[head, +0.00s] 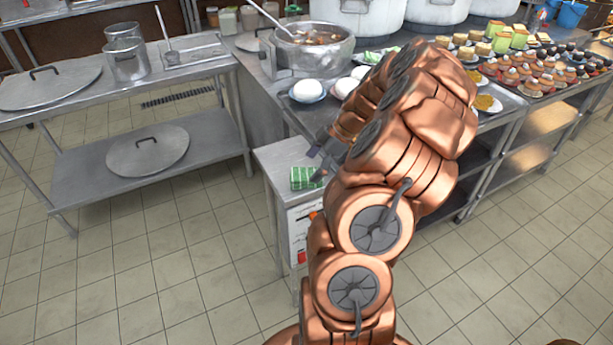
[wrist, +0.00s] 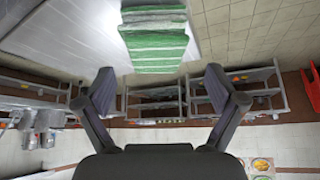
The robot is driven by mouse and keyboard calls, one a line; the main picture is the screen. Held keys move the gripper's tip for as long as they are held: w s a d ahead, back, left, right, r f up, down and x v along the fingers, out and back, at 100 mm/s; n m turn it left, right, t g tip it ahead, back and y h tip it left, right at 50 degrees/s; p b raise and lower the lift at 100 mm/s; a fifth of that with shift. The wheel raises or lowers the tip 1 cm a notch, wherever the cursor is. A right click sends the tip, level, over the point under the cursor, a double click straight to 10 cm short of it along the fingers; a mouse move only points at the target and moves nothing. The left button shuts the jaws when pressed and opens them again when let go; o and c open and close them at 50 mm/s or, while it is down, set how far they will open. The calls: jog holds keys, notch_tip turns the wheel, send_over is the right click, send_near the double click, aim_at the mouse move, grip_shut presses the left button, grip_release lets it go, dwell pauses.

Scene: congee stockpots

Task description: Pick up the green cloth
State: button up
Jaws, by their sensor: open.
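The green cloth (head: 304,178) is folded, with pale stripes. It lies on the top of a small metal cabinet (head: 285,157) in the head view. In the wrist view the green cloth (wrist: 156,48) is at the top centre, just beyond the fingertips and roughly centred between them. My gripper (wrist: 159,86) is open and empty, its two dark fingers spread apart. In the head view my arm hides most of the gripper; only small dark parts show beside the cloth. I cannot tell whether a finger touches the cloth.
A steel counter (head: 265,85) behind the cabinet holds a pot (head: 312,48), white bowls (head: 307,91) and plates of food. A steel table (head: 150,88) on the left carries lids and canisters. The tiled floor (head: 170,265) at the front left is clear.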

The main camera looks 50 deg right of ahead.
aim_at(306, 173)
jog(key=x, duration=0.2)
jog(key=p+x, duration=0.1)
jog(key=x, duration=0.1)
jog(key=shift+d+f, duration=0.15)
jog(key=shift+d, duration=0.05)
jog(key=shift+c, duration=0.2)
jog(key=c, duration=1.3)
jog(key=shift+r+b, duration=0.4)
jog(key=shift+r, duration=0.55)
jog(key=shift+r+b, duration=0.35)
jog(key=shift+r, duration=0.55)
jog(key=s+a+r+b, duration=0.1)
jog(key=s+a+b, duration=0.2)
jog(key=s, duration=1.2)
jog(key=shift+a+r+b, duration=0.2)
jog(key=shift+a+b, duration=0.2)
jog(key=shift+a, duration=0.75)
